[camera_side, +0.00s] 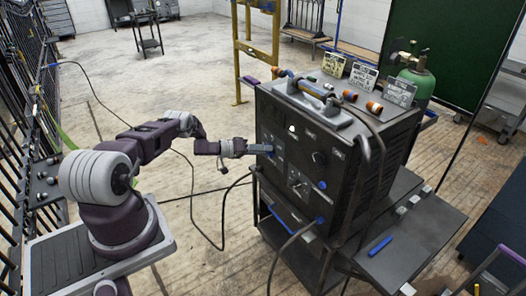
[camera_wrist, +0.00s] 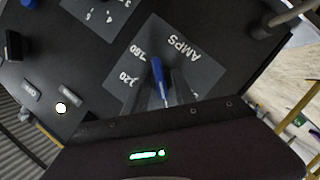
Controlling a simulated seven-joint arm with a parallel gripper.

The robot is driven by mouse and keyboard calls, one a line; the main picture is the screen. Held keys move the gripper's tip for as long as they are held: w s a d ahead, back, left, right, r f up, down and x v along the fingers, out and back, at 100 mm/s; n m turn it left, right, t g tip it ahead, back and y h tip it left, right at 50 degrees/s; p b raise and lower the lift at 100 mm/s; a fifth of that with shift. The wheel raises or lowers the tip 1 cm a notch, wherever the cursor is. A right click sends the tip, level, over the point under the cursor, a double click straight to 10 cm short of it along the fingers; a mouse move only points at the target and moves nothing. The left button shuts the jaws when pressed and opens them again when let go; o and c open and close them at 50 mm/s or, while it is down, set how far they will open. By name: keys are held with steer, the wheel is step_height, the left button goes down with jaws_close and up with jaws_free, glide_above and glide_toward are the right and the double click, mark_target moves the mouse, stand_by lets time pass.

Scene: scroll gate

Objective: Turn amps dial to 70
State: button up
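The amps dial is a blue knob (camera_wrist: 159,72) on a grey plate marked AMPS (camera_wrist: 182,52) on the front of a dark welding machine. The numbers 160 and 120 show on the plate to the knob's left, turned on their side; other numbers are hidden. My gripper (camera_wrist: 162,88) is at the knob, with one grey finger on each side of it. I cannot tell whether the fingers press on it. In the side view, my gripper (camera_side: 262,148) reaches the machine's front panel (camera_side: 290,160) from the left, and its fingertips hide most of the dial.
Other dials and a blue knob (camera_side: 322,185) sit on the same panel. A lit white button (camera_wrist: 61,108) is at the lower left in the wrist view. Dark cables (camera_side: 223,235) hang in front of the machine. A green gas bottle (camera_side: 416,78) stands behind it. The floor at left is mostly clear.

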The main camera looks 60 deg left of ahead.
steer(key=v, duration=0.7)
stand_by(0.3)
